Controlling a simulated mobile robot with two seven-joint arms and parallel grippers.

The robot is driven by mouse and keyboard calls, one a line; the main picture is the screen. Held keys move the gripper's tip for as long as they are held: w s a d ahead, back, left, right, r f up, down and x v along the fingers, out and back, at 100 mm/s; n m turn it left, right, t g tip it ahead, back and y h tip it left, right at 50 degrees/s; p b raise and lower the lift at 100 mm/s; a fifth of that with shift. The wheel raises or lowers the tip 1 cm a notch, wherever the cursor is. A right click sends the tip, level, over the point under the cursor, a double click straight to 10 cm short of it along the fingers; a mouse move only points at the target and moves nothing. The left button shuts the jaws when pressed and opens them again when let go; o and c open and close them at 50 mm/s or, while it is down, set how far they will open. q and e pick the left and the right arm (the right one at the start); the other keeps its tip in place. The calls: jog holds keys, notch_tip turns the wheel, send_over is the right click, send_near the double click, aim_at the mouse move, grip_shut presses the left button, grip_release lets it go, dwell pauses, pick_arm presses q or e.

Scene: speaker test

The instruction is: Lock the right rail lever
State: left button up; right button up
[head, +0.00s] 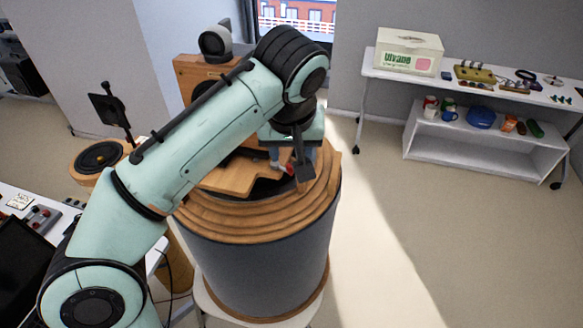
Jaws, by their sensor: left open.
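A large round drum-shaped fixture (262,262) with a stepped wooden top stands in the middle of the head view. My left arm comes in from the left and reaches over it. My left gripper (291,168) points down at the right side of the wooden top and is open. A small red part (289,169) shows at its fingers; it may be the rail lever, but it is too small and covered to tell its position. I cannot tell whether the gripper touches it. My arm hides much of the top. My right gripper is not in view.
A wooden speaker box (190,75) with a grey round device (215,44) stands behind the fixture. A white table (384,78) with a carton (408,53) and small items is at the back right, above a low shelf (480,150). The floor at right is clear.

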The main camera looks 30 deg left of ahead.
aim_at(291, 167)
pick_arm(q)
jog(key=b+x, duration=0.1)
jog(key=x, duration=0.5)
jog(key=shift+w+a+f, duration=0.1)
jog(key=shift+w+f, duration=0.15)
jog(key=shift+f, duration=0.1)
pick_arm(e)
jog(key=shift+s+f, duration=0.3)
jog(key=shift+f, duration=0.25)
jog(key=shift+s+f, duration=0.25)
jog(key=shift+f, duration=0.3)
pick_arm(q)
grip_shut()
